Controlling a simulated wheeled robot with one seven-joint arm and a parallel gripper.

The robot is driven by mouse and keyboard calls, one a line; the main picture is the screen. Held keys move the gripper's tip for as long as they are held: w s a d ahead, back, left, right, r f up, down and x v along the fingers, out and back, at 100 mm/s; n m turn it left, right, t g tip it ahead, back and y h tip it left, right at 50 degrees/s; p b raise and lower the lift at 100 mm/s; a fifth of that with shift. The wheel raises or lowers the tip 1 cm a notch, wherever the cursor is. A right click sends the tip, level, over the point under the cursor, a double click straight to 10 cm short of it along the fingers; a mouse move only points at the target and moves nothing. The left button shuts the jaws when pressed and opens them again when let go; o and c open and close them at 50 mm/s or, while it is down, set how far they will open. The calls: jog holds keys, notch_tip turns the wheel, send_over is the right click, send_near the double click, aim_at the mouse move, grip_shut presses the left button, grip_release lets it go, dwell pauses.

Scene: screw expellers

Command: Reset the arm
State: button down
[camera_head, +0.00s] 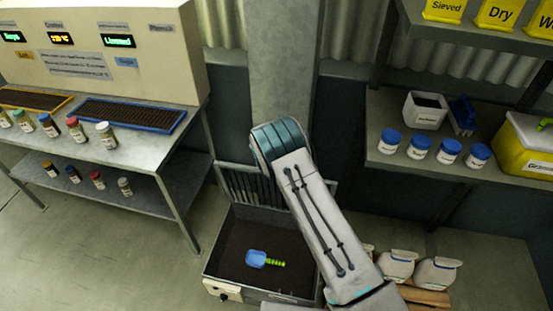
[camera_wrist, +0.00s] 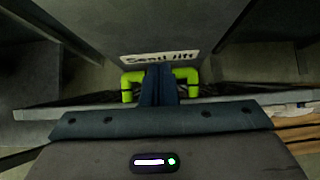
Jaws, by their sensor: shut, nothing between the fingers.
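My arm (camera_head: 318,220) rises from the bottom of the head view and bends at a teal joint, hiding whatever lies behind it. My gripper does not show in the head view. In the wrist view my gripper (camera_wrist: 159,72) shows as two dark fingers pressed together, with nothing held between them. Bright green angular parts (camera_wrist: 187,76) show on both sides of the fingers. A grey surface with a white label reading something like "Seed lift" (camera_wrist: 160,57) lies just beyond the fingertips; I cannot tell whether they touch.
A dark bin (camera_head: 225,240) holding a blue scoop with a green handle (camera_head: 262,259) stands by the column (camera_head: 283,70). A bench with several jars (camera_head: 75,130) is at left. A shelf with blue-lidded tubs (camera_head: 450,150) is at right. White sacks (camera_head: 436,272) sit low right. Floor is clear at lower left.

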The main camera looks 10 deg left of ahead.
jog(key=s+d+r+m+h+p, duration=0.1)
jog(key=d+r+m, duration=0.35)
jog(key=r, duration=0.45)
jog(key=s+d+r+m+h+p, duration=0.1)
jog(key=d+r+m, duration=0.4)
jog(key=r, duration=0.5)
jog(key=s+d+r+m+g, duration=0.2)
jog(key=s+d+r+m, duration=0.7)
jog(key=d+r, duration=0.35)
jog(key=s+d+r+m+g, duration=0.1)
jog(key=s+d+r+m, duration=0.25)
jog(key=s, duration=0.45)
jog(key=s+d+r+m+g, duration=0.1)
jog(key=s+d+r+m, duration=0.15)
jog(key=s+m, duration=0.35)
jog(key=s+m+y, duration=0.2)
jog(key=s+m, duration=0.4)
jog(key=s, duration=1.3)
jog(key=shift+a+r+m+g+y, duration=0.3)
jog(key=shift+a+r+m+y, duration=0.1)
jog(key=shift+a+r, duration=0.05)
